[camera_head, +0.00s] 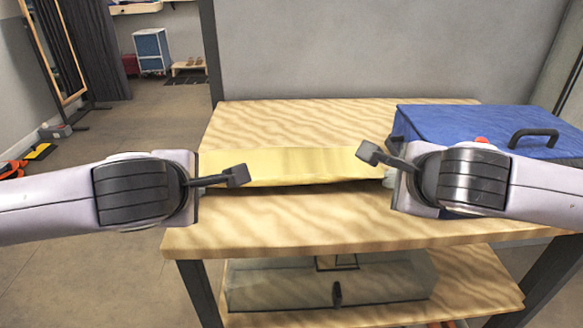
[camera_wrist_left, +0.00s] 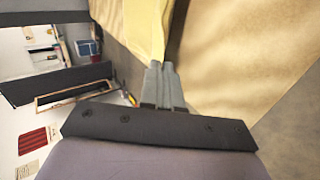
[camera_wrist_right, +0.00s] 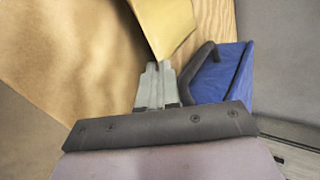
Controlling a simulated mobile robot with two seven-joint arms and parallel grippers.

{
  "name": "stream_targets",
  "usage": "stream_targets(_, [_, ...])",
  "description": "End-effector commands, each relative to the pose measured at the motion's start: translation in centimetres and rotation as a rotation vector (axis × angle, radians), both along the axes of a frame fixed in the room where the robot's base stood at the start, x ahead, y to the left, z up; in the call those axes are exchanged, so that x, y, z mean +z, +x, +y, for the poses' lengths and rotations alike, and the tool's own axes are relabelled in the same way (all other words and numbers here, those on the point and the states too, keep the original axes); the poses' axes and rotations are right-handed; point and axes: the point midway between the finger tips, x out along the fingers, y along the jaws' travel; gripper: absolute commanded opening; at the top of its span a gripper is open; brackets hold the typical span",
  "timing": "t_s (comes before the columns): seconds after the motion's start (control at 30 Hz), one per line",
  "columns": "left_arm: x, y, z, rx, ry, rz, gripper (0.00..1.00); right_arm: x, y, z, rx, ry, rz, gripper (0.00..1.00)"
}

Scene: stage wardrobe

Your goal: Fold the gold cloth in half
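The gold cloth (camera_head: 300,163) lies across the middle of the wooden table as a wide band. Its near edge stands a little off the tabletop, with a dark gap beneath. My left gripper (camera_head: 238,175) is at the cloth's left end, its fingers together on the cloth edge; the cloth (camera_wrist_left: 148,28) runs away from the fingertips in the left wrist view. My right gripper (camera_head: 368,152) is at the right end, also shut on the cloth edge; the cloth (camera_wrist_right: 165,25) meets its fingertips in the right wrist view. The cloth's underside is hidden.
The wooden table (camera_head: 330,232) is bare in front of and behind the cloth. A blue case (camera_head: 455,122) with a dark handle stands at the right, close to my right gripper. A clear box (camera_head: 290,290) sits on the shelf below.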

Motion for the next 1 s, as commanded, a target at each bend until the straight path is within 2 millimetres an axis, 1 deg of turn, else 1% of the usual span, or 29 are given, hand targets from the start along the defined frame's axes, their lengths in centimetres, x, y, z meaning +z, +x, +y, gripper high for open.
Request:
stream_targets(0.07, [-0.42,-0.18,0.02,0.0,0.001,-0.015,0.0,-0.43,-0.21,-0.02,-0.003,0.004,-0.016,0.0])
stream_targets(0.43, [-0.45,-0.29,0.02,0.0,0.0,-0.029,0.0,-0.41,-0.3,-0.03,-0.005,0.007,-0.03,0.0])
stream_targets(0.5, [-0.45,-0.29,0.02,0.0,0.0,-0.029,0.25,-0.41,-0.3,-0.03,-0.005,0.007,-0.03,0.25])
stream_targets(0.57, [-0.45,-0.29,0.02,0.0,0.0,-0.029,0.45,-0.41,-0.3,-0.02,-0.005,0.007,-0.03,0.45])
stream_targets(0.6, [-0.45,-0.29,0.01,-0.001,0.001,-0.029,0.47,-0.42,-0.29,-0.02,-0.005,0.007,-0.03,0.47])
stream_targets(0.9, [-0.49,-0.3,0.01,-0.001,0.001,-0.028,0.47,-0.51,-0.32,-0.02,-0.005,0.007,-0.027,0.47])
stream_targets(1.0, [-0.07,-0.43,-0.01,-0.001,0.0,-0.03,0.47,-0.12,-0.46,-0.02,-0.006,0.007,-0.028,0.47])
